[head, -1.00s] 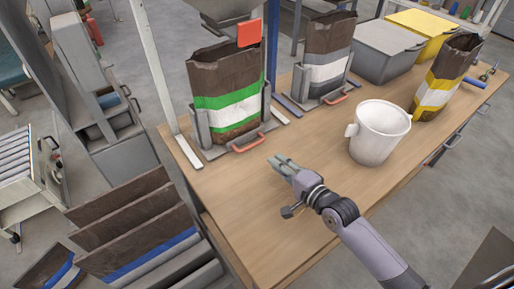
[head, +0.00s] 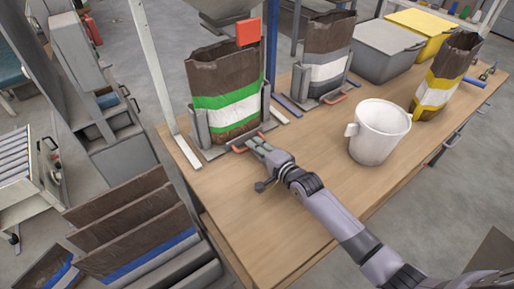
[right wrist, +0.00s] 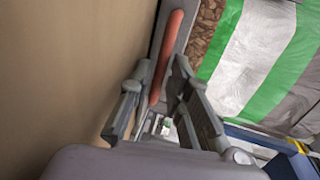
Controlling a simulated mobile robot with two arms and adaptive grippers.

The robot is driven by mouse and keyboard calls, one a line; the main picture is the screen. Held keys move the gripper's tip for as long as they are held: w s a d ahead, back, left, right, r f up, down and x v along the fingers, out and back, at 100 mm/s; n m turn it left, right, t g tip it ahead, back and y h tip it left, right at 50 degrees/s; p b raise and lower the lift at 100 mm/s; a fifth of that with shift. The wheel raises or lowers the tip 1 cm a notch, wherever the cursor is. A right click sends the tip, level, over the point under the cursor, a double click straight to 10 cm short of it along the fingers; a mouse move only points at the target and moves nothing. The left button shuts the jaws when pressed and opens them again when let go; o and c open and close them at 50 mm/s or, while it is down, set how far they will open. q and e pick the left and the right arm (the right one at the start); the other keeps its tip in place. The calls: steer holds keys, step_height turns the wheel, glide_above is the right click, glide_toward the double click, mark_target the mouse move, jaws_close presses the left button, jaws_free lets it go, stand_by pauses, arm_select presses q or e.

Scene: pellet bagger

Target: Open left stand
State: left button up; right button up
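The left stand (head: 204,131) is a grey metal holder near the table's left end. It holds an upright brown bag (head: 225,75) with green and white bands. The stand's red handle (head: 239,149) is at its front, partly hidden by my right gripper (head: 256,143). In the right wrist view, the red handle (right wrist: 167,50) runs between the spread fingers of my right gripper (right wrist: 158,82). The fingers look open, one on each side of the handle, and I cannot tell whether they touch it. The green-banded bag (right wrist: 255,60) is to their right. My left gripper is not in view.
A second stand (head: 333,99) with a grey-banded bag is to the right. A white bucket (head: 379,132) and a yellow-banded bag (head: 444,75) stand farther right. An orange-red plate (head: 249,33) hangs above the left stand. The front of the wooden table (head: 270,225) is clear.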

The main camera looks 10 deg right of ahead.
jaws_close()
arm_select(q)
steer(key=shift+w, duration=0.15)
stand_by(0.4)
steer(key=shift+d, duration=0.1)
arm_select(e)
steer(key=shift+s+f, duration=0.1)
steer(key=shift+s, duration=0.05)
